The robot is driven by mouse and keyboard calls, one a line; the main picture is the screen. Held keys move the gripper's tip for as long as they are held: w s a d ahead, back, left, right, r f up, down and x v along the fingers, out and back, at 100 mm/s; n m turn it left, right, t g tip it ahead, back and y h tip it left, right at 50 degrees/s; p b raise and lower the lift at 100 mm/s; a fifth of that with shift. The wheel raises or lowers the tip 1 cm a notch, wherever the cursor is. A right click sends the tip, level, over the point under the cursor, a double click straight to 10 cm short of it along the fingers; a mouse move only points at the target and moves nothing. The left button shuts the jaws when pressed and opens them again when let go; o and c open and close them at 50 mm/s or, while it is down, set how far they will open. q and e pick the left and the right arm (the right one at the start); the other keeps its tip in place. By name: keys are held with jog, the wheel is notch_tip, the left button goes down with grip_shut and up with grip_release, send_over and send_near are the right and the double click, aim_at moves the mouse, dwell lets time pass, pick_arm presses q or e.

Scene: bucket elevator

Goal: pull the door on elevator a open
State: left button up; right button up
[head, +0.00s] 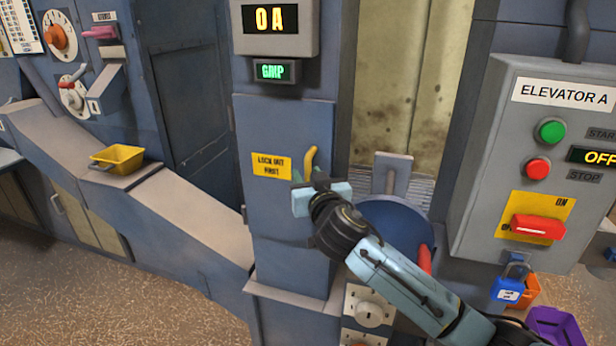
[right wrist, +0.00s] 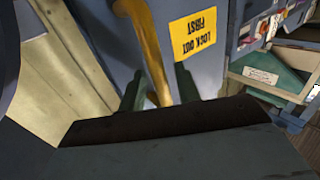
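The door on elevator A (head: 285,225) is a blue-grey panel in the middle of the head view and looks closed. It bears a yellow "LOCK OUT FIRST" label (head: 271,166) and a yellow handle (head: 311,160). My right gripper (head: 308,180) is at the handle's lower part. In the right wrist view, the handle (right wrist: 150,50) runs down between the two open fingers (right wrist: 160,88). A gap shows between the handle and the right-hand finger. The label (right wrist: 194,35) is just beyond. My left gripper is not in view.
The Elevator A control box (head: 530,160) at right reads "OFF"; a blue padlock (head: 509,285) hangs below its red switch (head: 537,228). A yellow bucket (head: 117,159) sits on the sloped casing at left. Orange and purple bins (head: 555,327) stand at lower right.

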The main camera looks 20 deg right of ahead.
jog(key=shift+w, duration=0.15)
grip_shut()
dwell(0.4)
